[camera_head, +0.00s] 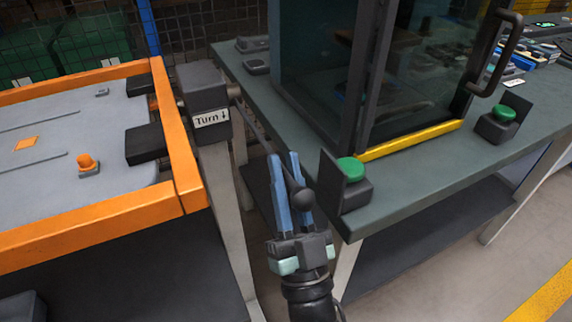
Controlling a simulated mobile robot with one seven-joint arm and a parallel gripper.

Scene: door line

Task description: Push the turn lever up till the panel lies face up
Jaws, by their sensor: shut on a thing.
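The turn lever is a dark rod (256,128) with a round black knob (303,199). It slopes down to the right from a dark box (203,88) labelled "Turn" with a down arrow. My gripper (285,160) has blue fingers either side of the lever near its knob end and is shut on it. The fingers partly hide the rod. The grey panel (60,130) lies in an orange frame (183,150) at the left. The side in view carries an orange square, an orange knob and dark blocks at its right edge.
A dark green bench (410,180) stands close to the right of my gripper. It bears a glass-doored cabinet (330,70) and two green buttons, one (350,168) near the corner and another (504,113) farther right. A gap of floor lies between frame and bench.

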